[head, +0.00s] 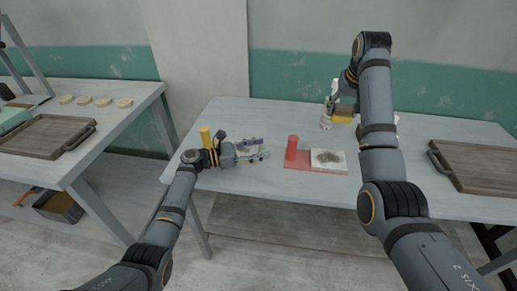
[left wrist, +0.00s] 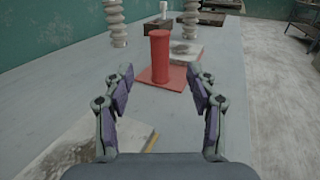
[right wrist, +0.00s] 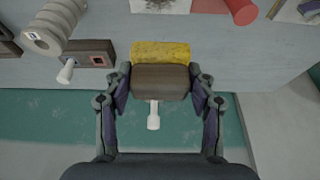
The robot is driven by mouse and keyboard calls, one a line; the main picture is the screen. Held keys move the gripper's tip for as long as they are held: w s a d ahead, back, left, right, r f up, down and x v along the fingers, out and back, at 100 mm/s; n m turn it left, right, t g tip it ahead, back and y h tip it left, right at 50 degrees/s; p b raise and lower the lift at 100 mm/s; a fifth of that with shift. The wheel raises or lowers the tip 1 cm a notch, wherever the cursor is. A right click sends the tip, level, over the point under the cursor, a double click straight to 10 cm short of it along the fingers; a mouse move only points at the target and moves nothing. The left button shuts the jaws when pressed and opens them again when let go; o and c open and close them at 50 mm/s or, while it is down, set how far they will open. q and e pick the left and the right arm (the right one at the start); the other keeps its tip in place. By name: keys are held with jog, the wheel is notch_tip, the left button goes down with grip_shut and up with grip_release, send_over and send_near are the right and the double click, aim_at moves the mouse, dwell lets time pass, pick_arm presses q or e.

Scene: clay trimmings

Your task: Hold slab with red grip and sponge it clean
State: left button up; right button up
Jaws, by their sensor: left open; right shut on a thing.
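The red grip (head: 291,148) is an upright cylinder on a flat red base on the table. The pale slab (head: 327,161), with a dark smear on top, lies on that base to the right of the grip. My left gripper (head: 260,152) is open and empty, left of the red grip; in the left wrist view the grip (left wrist: 160,55) stands ahead, beyond the open fingers. My right gripper (right wrist: 160,85) is shut on the brown backing block of the yellow sponge (right wrist: 162,52). In the head view the sponge (head: 342,118) is behind the slab.
Ribbed white columns (left wrist: 115,22) and a brown block with a white peg (right wrist: 88,55) stand towards the back. A wooden tray (head: 478,165) lies at right.

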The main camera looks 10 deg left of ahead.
aim_at(292, 142)
pick_arm(q)
jog(key=x, duration=1.2)
jog(key=shift+w+f, duration=0.1)
jog(key=shift+c, duration=0.2)
grip_shut()
